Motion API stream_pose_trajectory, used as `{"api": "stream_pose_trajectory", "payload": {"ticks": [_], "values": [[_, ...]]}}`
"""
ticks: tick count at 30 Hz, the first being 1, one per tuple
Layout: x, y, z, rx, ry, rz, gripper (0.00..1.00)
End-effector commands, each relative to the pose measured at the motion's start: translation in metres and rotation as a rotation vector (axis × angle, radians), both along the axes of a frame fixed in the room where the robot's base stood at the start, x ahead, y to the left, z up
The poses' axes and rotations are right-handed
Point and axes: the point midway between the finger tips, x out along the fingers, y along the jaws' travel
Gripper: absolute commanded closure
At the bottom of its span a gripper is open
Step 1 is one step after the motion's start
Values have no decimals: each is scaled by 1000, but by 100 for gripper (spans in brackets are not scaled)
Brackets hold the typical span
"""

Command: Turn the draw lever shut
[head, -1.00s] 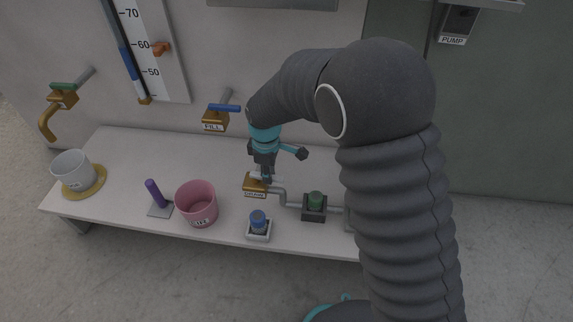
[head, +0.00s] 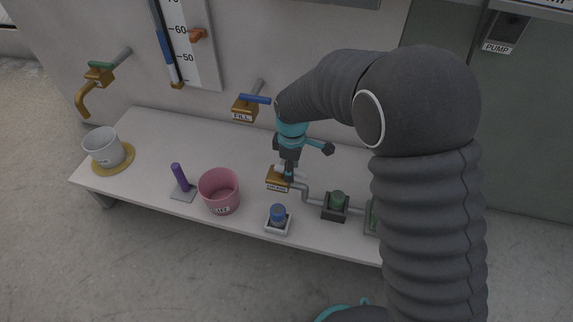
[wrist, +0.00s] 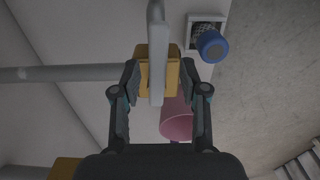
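The draw valve is a brass block (head: 277,180) with a small label, on the bench in front of a grey pipe. In the wrist view its brass body (wrist: 173,64) sits between my fingertips, with the pale grey draw lever (wrist: 157,62) lying across it. My gripper (wrist: 159,78) is open, one finger on each side of the lever and valve, with gaps visible. In the head view my gripper (head: 288,170) points down right over the valve and hides most of the lever.
A pink bucket (head: 219,194), a purple upright handle (head: 180,178) and a blue-topped piece (head: 278,214) stand nearby. A green-topped piece (head: 337,200) is right of the valve. The fill valve (head: 245,108) with its blue lever is on the wall behind. A white bucket (head: 103,147) stands far left.

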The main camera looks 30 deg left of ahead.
Motion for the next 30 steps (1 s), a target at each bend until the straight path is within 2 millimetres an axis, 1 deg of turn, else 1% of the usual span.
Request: {"api": "stream_pose_trajectory", "payload": {"ticks": [7,11,14,21,24,27,30], "values": [[2,-2,0,0,0,-6,56],[3,-1,10,2,-2,-6,56],[2,-1,26,3,-3,-5,56],[1,-1,74,3,-3,-5,56],[0,-1,91,2,-2,-5,56],[-1,-1,105,2,-2,-5,56],[-1,-1,113,0,-1,-5,56]]}}
